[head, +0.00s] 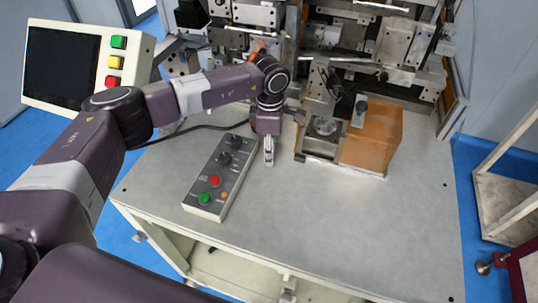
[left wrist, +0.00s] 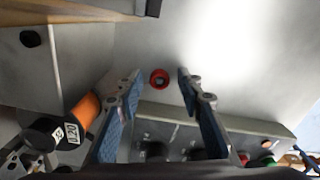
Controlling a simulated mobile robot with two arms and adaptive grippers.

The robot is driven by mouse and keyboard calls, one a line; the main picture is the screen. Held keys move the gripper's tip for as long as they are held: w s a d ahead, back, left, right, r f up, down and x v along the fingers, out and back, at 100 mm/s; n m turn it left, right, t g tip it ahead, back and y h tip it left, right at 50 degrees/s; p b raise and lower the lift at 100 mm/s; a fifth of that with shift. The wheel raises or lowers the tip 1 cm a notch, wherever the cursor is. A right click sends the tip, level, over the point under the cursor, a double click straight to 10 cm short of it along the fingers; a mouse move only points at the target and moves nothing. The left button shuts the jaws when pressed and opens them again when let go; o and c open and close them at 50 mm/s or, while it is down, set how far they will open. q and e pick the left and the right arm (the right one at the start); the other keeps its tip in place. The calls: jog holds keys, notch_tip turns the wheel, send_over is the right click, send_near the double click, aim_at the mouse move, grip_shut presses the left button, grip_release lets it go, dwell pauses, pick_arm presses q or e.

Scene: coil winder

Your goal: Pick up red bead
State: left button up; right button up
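The red bead (left wrist: 160,78) is a small ring with a dark hole, lying on the grey tabletop in the left wrist view. My left gripper (left wrist: 158,80) is open. In that view its two fingertips stand on either side of the bead, with a gap on both sides. In the head view my left gripper (head: 268,151) points down at the table beside the control box. I cannot make out the bead there. My right gripper is not in view.
The control box (head: 220,176) with knobs and buttons lies left of my gripper. An amber block (head: 371,138) and metal fixture (head: 322,145) stand to its right. The winder machine (head: 345,45) rises behind. The table's front right (head: 370,235) is clear.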

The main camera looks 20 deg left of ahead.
pick_arm(q)
jog(key=c, duration=0.5)
jog(key=shift+c, duration=0.2)
jog(key=shift+w+r+b, duration=0.15)
jog(key=shift+r+b, duration=0.15)
jog(key=shift+r, duration=0.3)
notch_tip(320, 180, up, 19)
jog(key=b, duration=0.5)
jog(key=shift+f, duration=0.1)
